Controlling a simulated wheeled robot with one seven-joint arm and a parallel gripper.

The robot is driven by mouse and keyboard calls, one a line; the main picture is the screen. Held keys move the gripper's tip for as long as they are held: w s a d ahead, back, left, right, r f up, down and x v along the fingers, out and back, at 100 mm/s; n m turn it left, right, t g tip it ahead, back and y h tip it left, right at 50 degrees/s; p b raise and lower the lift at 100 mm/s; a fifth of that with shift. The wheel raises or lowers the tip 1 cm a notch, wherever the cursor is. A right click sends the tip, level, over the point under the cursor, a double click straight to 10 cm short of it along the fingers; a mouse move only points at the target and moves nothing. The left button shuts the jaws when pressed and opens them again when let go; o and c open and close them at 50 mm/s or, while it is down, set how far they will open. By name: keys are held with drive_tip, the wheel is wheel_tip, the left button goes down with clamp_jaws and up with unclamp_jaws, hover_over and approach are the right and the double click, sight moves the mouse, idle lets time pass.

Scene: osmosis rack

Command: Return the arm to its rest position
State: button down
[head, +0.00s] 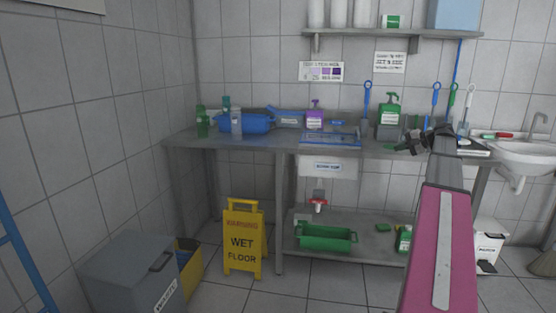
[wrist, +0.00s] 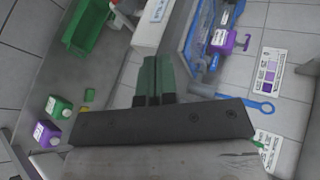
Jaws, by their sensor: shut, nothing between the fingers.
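My arm, with a magenta link (head: 440,240), reaches from the lower right of the head view toward the steel counter (head: 225,143). My gripper (head: 412,143) is a small dark shape at the arm's far end, in front of the counter's right part. Whether the gripper touches anything is hard to tell.
A green pump bottle (head: 389,118) and a blue brush (head: 367,100) stand near the gripper. A sink (head: 525,155) is at the right. A yellow wet-floor sign (head: 243,240) and a grey bin (head: 130,270) stand on the floor. A green tray (head: 325,237) sits on the lower shelf.

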drive_tip(key=s+a+f+n+g+h, duration=0.15)
drive_tip(key=s+a+f, duration=0.25)
drive_tip(key=a+f, duration=0.7)
drive_tip(key=s+a+f+g+h, duration=0.35)
drive_tip(key=a+f, duration=0.45)
drive_tip(key=f, duration=0.5)
drive_tip(key=s+a+f+n+g+h, duration=0.1)
drive_tip(key=s+a+f+n+h, duration=0.1)
drive_tip(key=s+a+f, duration=0.4)
drive_tip(key=s+a+f+n+g+h, duration=0.1)
drive_tip(key=s+a+f+n+h, duration=0.2)
drive_tip(key=s+a+f, duration=0.3)
drive_tip(key=s+f, duration=0.4)
drive_tip(key=s, duration=0.3)
drive_tip(key=shift+a+f+n, duration=0.15)
drive_tip(key=shift+a+n, duration=0.05)
drive_tip(key=shift+n, duration=0.15)
drive_tip(key=shift+s, duration=0.1)
